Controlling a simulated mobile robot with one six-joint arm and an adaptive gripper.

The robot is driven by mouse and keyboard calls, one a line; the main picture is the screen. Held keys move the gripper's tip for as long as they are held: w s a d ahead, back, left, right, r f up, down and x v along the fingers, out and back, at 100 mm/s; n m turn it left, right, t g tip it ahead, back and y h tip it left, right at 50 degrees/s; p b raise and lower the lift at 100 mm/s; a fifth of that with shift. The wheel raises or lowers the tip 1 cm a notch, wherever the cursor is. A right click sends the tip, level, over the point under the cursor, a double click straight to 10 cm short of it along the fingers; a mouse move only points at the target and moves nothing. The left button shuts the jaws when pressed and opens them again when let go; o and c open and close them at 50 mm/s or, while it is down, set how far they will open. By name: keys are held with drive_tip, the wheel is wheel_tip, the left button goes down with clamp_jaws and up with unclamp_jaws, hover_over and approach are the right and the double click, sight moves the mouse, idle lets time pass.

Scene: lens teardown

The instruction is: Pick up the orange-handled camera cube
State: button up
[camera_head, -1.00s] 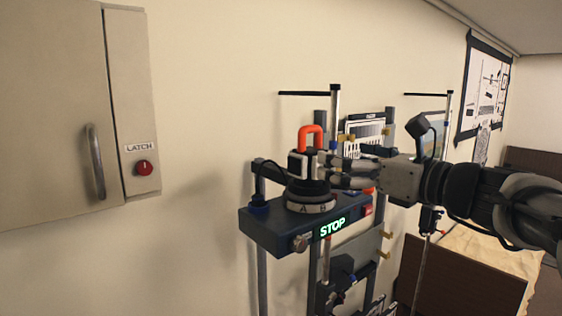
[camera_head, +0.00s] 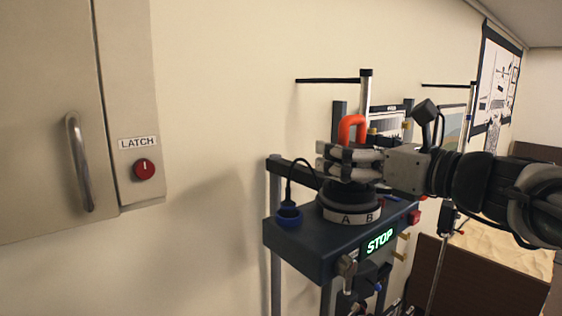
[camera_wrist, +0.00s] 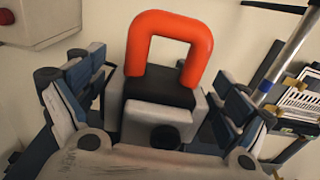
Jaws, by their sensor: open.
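The camera cube has an orange loop handle (camera_head: 352,126) that rises above my gripper in the head view. My fingers hide most of its body there. In the wrist view the cube (camera_wrist: 156,118) is grey and black, with a dark round lens facing me and the orange handle upright on top. My gripper (camera_head: 324,161) is open, its fingers reaching past the cube. In the wrist view one finger stands on each side of the cube, close to it; I cannot tell if they touch. Below is a round mount lettered A and B (camera_head: 350,214).
The mount sits on a dark blue box (camera_head: 298,244) with a lit STOP sign (camera_head: 380,241), a red button and a blue knob. Thin posts (camera_head: 366,95) and a rack stand close behind. A wall cabinet (camera_head: 50,120) with a LATCH knob is at left.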

drive_tip(key=shift+s+d+r, duration=0.2)
drive_tip(key=shift+s+d, duration=0.2)
drive_tip(key=shift+s, duration=0.4)
drive_tip(key=shift+c, duration=0.8)
drive_tip(key=shift+w+a+f, duration=0.15)
drive_tip(key=shift+w+a, duration=0.15)
drive_tip(key=shift+w, duration=0.25)
drive_tip(key=c, duration=0.4)
drive_tip(key=shift+s+d, duration=0.15)
drive_tip(key=shift+s, duration=0.1)
drive_tip(key=shift+c, duration=1.3)
drive_tip(key=shift+w, duration=0.15)
drive_tip(key=c, duration=0.8)
drive_tip(key=shift+r, duration=0.2)
